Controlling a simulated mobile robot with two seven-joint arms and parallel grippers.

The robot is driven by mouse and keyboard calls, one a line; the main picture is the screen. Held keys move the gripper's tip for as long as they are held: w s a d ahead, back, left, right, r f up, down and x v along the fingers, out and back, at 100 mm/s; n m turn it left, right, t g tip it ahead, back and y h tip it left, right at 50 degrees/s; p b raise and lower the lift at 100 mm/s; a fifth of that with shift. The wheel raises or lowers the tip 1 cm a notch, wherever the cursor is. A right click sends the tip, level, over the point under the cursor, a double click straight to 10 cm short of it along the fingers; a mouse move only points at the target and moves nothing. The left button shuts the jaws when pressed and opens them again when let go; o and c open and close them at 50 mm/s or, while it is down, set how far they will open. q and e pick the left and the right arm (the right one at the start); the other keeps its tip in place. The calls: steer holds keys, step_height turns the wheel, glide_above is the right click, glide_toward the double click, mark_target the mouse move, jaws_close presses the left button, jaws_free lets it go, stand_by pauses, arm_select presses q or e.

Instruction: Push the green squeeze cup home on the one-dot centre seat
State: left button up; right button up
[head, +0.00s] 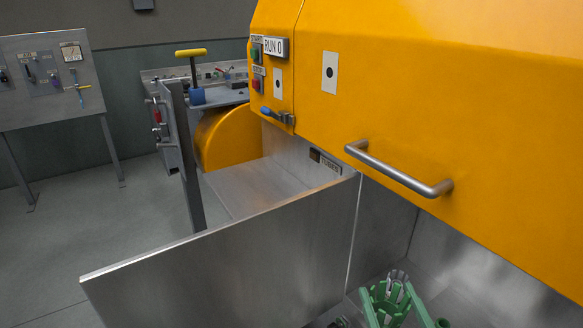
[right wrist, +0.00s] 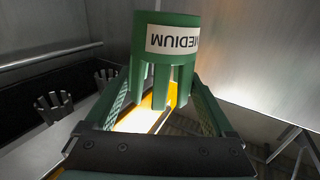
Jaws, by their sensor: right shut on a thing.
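The green squeeze cup (right wrist: 166,60) carries a white label reading MEDIUM, upside down in the right wrist view, with prongs pointing toward the gripper. My right gripper (right wrist: 160,105) is shut on it, one green-padded finger on each side. In the head view the green cup (head: 386,302) shows at the bottom edge, between the fingers of my right gripper (head: 392,303). A grey pronged part (head: 397,281) is just behind it. I cannot tell whether the cup touches a seat; that spot is hidden.
Two grey pronged cups (right wrist: 54,106) stand at left in the wrist view. A yellow hood (head: 430,120) with a handle (head: 398,168) and one-dot plate (head: 329,72) overhangs the bay. A steel panel (head: 230,265) closes its left side. Metal bars (right wrist: 290,142) are at right.

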steer(key=w+d+f+h+b, duration=0.1)
steer(key=w+d+f, duration=0.2)
steer(key=d, duration=0.4)
steer(key=w+d+f+m+h+b, duration=0.1)
steer(key=d+f, duration=0.3)
steer(key=d, duration=0.4)
steer(key=w+d+f+m+h+b, duration=0.1)
steer(key=w+d+f, duration=0.3)
steer(key=d, duration=0.3)
steer(key=shift+w+d, duration=0.35)
steer(key=shift+d, duration=0.05)
steer(key=shift+r, duration=0.1)
